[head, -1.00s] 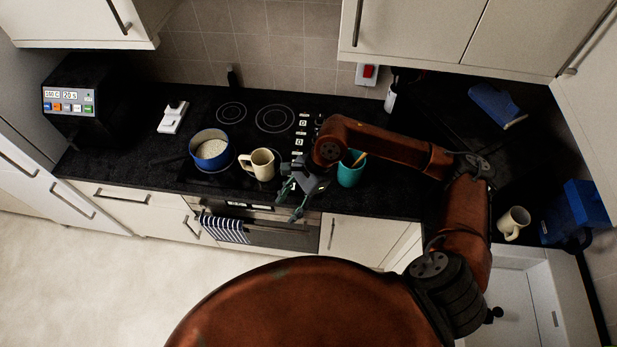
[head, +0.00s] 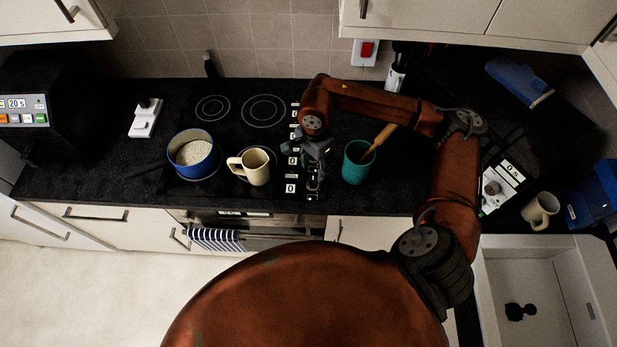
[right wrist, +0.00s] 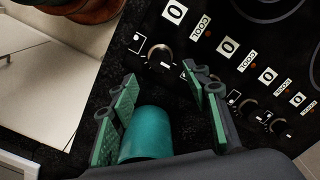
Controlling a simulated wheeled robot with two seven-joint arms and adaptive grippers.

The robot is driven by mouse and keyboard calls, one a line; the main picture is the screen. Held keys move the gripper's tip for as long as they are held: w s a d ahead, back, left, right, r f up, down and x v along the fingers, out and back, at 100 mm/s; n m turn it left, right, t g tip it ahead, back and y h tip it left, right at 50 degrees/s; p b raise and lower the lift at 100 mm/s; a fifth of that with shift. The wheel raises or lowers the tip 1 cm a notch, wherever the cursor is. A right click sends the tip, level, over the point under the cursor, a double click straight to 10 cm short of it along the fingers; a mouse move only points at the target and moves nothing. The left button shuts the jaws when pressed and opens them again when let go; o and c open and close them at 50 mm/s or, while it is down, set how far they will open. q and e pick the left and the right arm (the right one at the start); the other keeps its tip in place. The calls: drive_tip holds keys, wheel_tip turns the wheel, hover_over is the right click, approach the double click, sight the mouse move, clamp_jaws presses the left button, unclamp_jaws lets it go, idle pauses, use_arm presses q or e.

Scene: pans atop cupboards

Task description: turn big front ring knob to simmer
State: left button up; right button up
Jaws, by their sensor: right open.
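The hob's control strip runs front to back, with several dark knobs beside white "0" labels (head: 291,188). In the right wrist view a knob (right wrist: 160,55) with a light edge lies just beyond my fingertips, apart from them. I cannot tell for sure that it is the big front ring's. Further knobs (right wrist: 248,105) lie to its right. My right gripper (head: 313,186) is over the front end of the strip and hides part of it. In the wrist view its green-padded fingers (right wrist: 165,80) are open, with nothing gripped. My left gripper is not in view.
A teal mug (head: 357,167) with a wooden utensil stands close right of my gripper. It also shows low between the fingers in the wrist view (right wrist: 146,135). A cream mug (head: 256,170) and a blue pan (head: 193,158) stand on the hob to the left.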

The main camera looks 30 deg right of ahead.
sight(313, 180)
drive_tip(key=shift+f, duration=0.8)
use_arm(q)
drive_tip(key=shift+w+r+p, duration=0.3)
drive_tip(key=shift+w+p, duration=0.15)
drive_tip(key=shift+p, duration=0.05)
use_arm(e)
drive_tip(key=shift+f, duration=3.2)
drive_tip(key=shift+c, duration=0.4)
drive_tip(key=c, duration=1.1)
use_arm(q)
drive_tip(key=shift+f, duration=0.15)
